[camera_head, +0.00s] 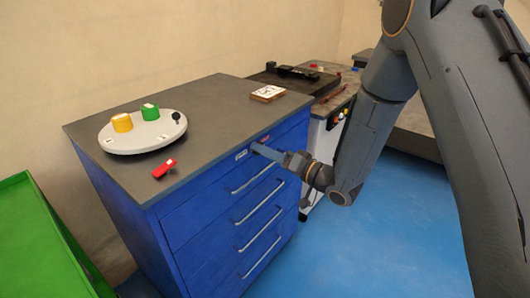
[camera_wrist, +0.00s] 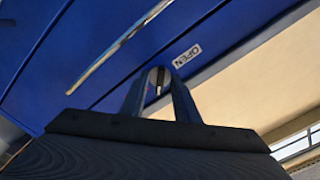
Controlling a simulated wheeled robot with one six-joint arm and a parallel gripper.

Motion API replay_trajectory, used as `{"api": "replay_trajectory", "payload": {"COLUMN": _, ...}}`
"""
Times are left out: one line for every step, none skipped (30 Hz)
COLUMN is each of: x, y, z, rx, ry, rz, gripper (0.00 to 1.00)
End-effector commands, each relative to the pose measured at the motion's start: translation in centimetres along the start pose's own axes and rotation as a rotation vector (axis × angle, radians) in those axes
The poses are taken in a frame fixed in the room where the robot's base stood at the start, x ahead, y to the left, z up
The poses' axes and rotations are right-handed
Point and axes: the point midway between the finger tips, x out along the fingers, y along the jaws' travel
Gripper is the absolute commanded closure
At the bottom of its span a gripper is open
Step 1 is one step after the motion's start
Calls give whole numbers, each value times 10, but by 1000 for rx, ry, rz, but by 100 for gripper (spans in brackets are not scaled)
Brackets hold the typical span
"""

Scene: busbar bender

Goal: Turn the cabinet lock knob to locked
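The blue cabinet (camera_head: 215,200) has a grey top and a stack of drawers with silver handles. In the wrist view, the lock knob (camera_wrist: 159,80) is a small dark bar on a pale round plate on the cabinet's blue front. The bar stands nearly upright in that picture. A white label reading OPEN (camera_wrist: 187,56) is to its right. My gripper (camera_wrist: 160,74) is at the lock, its two fingers apart on either side of the knob, with a gap showing. In the head view, my gripper (camera_head: 258,149) is at the top drawer's edge and hides the knob.
On the cabinet top are a round white plate (camera_head: 120,145) with yellow and green knobs, a red part (camera_head: 164,168) near the front edge and a small wooden block (camera_head: 267,93). Blue floor (camera_head: 370,250) is clear at right.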

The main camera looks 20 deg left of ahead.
Motion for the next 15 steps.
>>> {"api": "replay_trajectory", "payload": {"x": 0, "y": 0, "z": 0, "rx": 0, "ry": 0, "rz": 0, "gripper": 72}}
{"api": "replay_trajectory", "payload": {"x": 0, "y": 0, "z": 0, "rx": 0, "ry": 0, "rz": 0, "gripper": 72}}
{"api": "replay_trajectory", "payload": {"x": -1, "y": 0, "z": 0, "rx": 0, "ry": 0, "rz": 0, "gripper": 72}}
{"api": "replay_trajectory", "payload": {"x": -2, "y": 0, "z": 0, "rx": 0, "ry": 0, "rz": 0, "gripper": 72}}
{"api": "replay_trajectory", "payload": {"x": -3, "y": 0, "z": 0, "rx": 0, "ry": 0, "rz": 1, "gripper": 72}}
{"api": "replay_trajectory", "payload": {"x": -6, "y": 1, "z": 0, "rx": 0, "ry": 0, "rz": 2, "gripper": 72}}
{"api": "replay_trajectory", "payload": {"x": -10, "y": 1, "z": 0, "rx": 0, "ry": 1, "rz": 2, "gripper": 72}}
{"api": "replay_trajectory", "payload": {"x": -13, "y": 1, "z": 0, "rx": 0, "ry": 1, "rz": 2, "gripper": 72}}
{"api": "replay_trajectory", "payload": {"x": -19, "y": 2, "z": 0, "rx": 1, "ry": 2, "rz": 3, "gripper": 72}}
{"api": "replay_trajectory", "payload": {"x": -24, "y": 2, "z": 0, "rx": 1, "ry": 2, "rz": 3, "gripper": 72}}
{"api": "replay_trajectory", "payload": {"x": -30, "y": 1, "z": -1, "rx": 1, "ry": 2, "rz": 2, "gripper": 72}}
{"api": "replay_trajectory", "payload": {"x": -36, "y": 2, "z": -1, "rx": 1, "ry": 2, "rz": 3, "gripper": 72}}
{"api": "replay_trajectory", "payload": {"x": -42, "y": 2, "z": -1, "rx": 1, "ry": 2, "rz": 3, "gripper": 72}}
{"api": "replay_trajectory", "payload": {"x": -47, "y": 2, "z": -1, "rx": 0, "ry": 2, "rz": 3, "gripper": 72}}
{"api": "replay_trajectory", "payload": {"x": -53, "y": 1, "z": 0, "rx": 1, "ry": 2, "rz": 3, "gripper": 72}}
